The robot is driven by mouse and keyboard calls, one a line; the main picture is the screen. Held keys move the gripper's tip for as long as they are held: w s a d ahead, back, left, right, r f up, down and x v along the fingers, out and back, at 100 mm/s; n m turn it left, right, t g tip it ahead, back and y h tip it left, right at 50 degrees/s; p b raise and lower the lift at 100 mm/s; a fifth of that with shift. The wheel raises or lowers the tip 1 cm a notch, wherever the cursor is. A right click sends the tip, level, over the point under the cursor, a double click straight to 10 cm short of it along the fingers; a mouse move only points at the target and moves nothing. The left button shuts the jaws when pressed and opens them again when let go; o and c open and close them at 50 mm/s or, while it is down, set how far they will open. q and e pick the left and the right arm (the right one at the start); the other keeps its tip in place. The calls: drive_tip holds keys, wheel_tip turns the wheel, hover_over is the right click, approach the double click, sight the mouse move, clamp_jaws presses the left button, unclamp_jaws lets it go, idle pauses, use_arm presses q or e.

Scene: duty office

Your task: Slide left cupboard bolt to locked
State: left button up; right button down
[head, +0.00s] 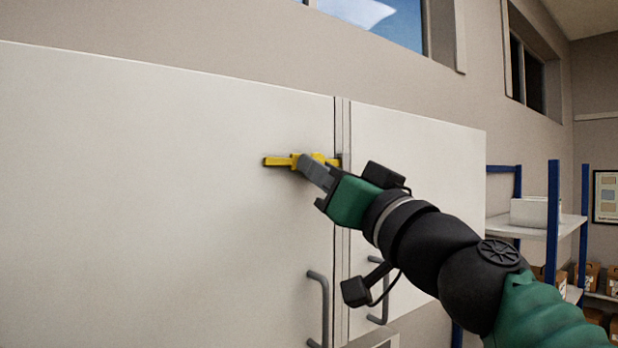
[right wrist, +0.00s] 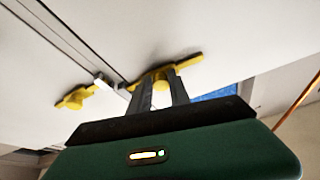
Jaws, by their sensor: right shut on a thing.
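The yellow left cupboard bolt (head: 278,161) lies level on the left white door (head: 170,200), just left of the door seam. My right gripper (head: 309,166) is at the bolt, shut on its knob. In the right wrist view the two fingers of my right gripper (right wrist: 162,82) stand either side of the knob of the yellow bolt (right wrist: 190,60). A small pale piece (right wrist: 103,83) sits by the seam. Whether the bolt's end reaches it is unclear. My left gripper is out of view.
A second yellow fitting (right wrist: 74,98) sits beyond the seam in the right wrist view. Grey door handles (head: 318,310) stick out below my right gripper. Blue-framed shelving (head: 553,220) stands at the right. The left door is otherwise bare.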

drive_tip(key=shift+s+d+r, duration=0.1)
drive_tip(key=shift+r, duration=0.1)
drive_tip(key=c, duration=1.5)
unclamp_jaws()
drive_tip(key=shift+o, duration=1.3)
drive_tip(key=shift+d, duration=0.15)
drive_tip(key=shift+o, duration=0.2)
drive_tip(key=shift+w+d+f, duration=0.15)
drive_tip(key=shift+w+d, duration=0.05)
drive_tip(key=shift+d, duration=0.05)
drive_tip(key=b+v, duration=1.3)
drive_tip(key=v, duration=0.3)
drive_tip(key=shift+s+d+f, duration=0.2)
drive_tip(key=shift+d+f, duration=0.05)
drive_tip(key=shift+s+a, duration=0.15)
drive_tip(key=shift+s, duration=0.05)
